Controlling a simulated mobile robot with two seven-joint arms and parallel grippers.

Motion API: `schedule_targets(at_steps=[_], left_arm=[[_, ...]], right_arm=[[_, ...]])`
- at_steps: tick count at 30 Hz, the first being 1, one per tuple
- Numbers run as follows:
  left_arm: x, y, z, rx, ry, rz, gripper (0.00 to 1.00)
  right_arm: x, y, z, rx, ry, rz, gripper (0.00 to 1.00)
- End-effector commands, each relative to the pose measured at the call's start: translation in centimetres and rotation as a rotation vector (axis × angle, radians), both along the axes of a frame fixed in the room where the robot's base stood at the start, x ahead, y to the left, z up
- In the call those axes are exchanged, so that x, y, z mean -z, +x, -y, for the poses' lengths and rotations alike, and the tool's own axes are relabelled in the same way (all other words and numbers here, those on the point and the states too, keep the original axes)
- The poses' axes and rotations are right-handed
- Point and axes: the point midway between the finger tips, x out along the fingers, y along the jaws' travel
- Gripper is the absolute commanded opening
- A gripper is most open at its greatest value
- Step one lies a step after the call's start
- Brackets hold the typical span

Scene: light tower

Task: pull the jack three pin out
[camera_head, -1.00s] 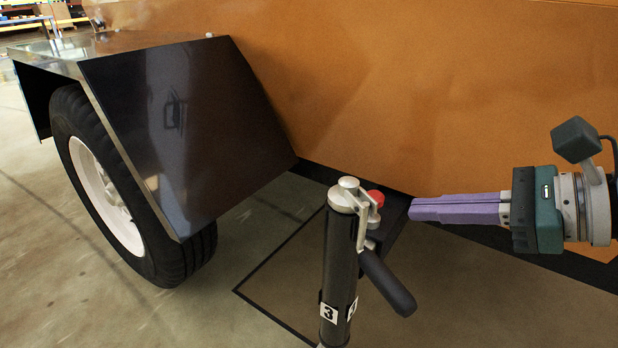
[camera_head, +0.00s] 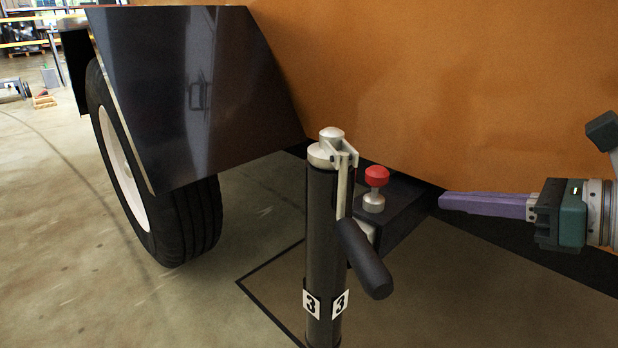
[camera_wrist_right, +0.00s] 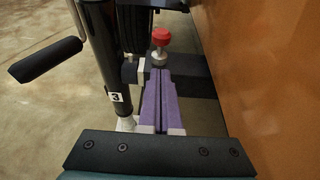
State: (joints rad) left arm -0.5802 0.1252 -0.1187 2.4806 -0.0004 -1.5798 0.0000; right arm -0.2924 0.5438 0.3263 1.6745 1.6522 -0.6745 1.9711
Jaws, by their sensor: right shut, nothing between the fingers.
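The jack labelled 3 (camera_head: 322,240) is a dark upright post with a silver cap and a black crank handle. Its pin has a red knob (camera_head: 376,175) on a silver stem and stands on the dark bracket (camera_head: 408,216) just right of the post. My right gripper (camera_head: 440,200), with purple fingers, is shut and empty, to the right of the pin and apart from it in the head view. In the right wrist view the red knob (camera_wrist_right: 160,36) lies just beyond the fingertips (camera_wrist_right: 160,72). My left gripper is out of view.
The orange trailer side (camera_head: 450,90) rises behind the jack. A black fender (camera_head: 200,100) and a wheel (camera_head: 185,215) stand at left. The jack's crank handle (camera_head: 364,260) juts out toward the front right.

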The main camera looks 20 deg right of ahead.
Motion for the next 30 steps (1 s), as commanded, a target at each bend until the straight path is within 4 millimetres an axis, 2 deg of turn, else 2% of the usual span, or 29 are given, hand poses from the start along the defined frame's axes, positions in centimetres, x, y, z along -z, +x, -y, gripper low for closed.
schedule_targets(at_steps=[9, 15, 20, 30], left_arm=[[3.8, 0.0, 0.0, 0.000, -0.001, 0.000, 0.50], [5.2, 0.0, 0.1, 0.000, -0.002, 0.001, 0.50], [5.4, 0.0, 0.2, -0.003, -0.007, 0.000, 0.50], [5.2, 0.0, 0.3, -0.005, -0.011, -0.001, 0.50]], right_arm=[[2.4, 5.0, -2.0, -0.001, -0.001, 0.005, 0.00], [3.1, 7.3, -3.0, -0.001, -0.001, 0.003, 0.00], [3.1, 7.9, -3.3, -0.001, -0.002, 0.001, 0.00], [2.9, 8.0, -3.3, 0.000, -0.001, -0.001, 0.00]])
